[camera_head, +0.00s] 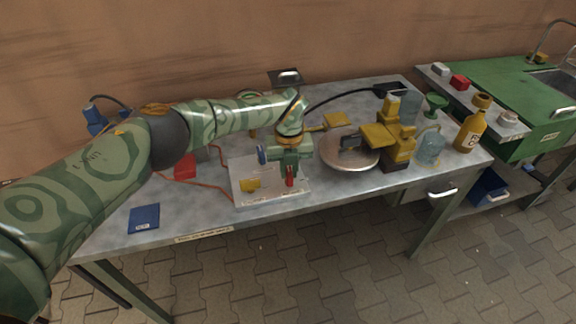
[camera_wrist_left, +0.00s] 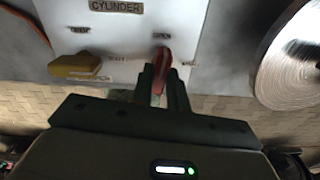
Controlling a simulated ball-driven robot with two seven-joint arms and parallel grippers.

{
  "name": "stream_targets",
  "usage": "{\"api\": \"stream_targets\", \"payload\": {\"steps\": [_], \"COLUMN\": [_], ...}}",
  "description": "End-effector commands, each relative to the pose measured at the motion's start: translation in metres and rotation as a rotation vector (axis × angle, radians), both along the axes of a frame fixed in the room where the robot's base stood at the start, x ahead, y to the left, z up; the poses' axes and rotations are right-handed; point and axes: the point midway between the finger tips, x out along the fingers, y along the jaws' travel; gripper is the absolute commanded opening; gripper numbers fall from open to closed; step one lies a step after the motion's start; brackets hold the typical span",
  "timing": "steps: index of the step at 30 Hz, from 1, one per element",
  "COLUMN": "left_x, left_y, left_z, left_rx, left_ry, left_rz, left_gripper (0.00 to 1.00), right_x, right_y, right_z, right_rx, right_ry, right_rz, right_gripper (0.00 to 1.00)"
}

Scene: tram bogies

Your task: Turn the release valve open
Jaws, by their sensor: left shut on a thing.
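The release valve's red handle (camera_wrist_left: 162,62) shows in the left wrist view between the fingers of my left gripper (camera_wrist_left: 160,85), which is shut on it. The handle lies along the gripper, near a small label reading OPEN. In the head view the red handle (camera_head: 290,183) shows just below my left gripper (camera_head: 289,173). The valve's pivot is partly hidden by the fingers. My right gripper is not in view.
Right of the panel stand a round metal disc (camera_head: 345,157) and a yellow machine (camera_head: 395,140). A clear jar (camera_head: 430,148) and a brown bottle (camera_head: 472,124) are farther right. A blue booklet (camera_head: 144,217) lies front left. Orange cables run left of the panel.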

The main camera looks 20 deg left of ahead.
Motion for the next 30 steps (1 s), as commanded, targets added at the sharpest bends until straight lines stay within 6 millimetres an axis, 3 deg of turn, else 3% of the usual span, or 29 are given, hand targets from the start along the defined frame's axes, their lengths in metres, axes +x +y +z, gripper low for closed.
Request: {"api": "stream_targets", "payload": {"steps": [12, 26, 27, 29, 30], "left_x": [0.0011, 0.0014, 0.0014, 0.0014, 0.0012], "left_y": [0.0007, 0.0009, 0.0009, 0.0008, 0.0007], "left_z": [0.0017, 0.0011, 0.0012, 0.0012, 0.0011], "left_rx": [0.0, 0.001, 0.001, 0.001, 0.0], "left_ry": [-0.003, -0.004, -0.004, -0.004, -0.003], "left_rz": [0.153, 0.166, 0.166, 0.166, 0.165], "left_gripper": [0.0, 0.0, 0.19, 0.36, 0.38], "right_x": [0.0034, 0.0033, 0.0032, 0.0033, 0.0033], "right_y": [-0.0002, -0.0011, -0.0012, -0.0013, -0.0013], "right_z": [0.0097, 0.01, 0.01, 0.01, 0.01], "right_rx": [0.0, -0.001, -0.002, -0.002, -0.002], "right_ry": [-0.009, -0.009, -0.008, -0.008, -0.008], "right_rz": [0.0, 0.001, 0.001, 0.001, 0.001], "right_gripper": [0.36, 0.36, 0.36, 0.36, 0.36]}}
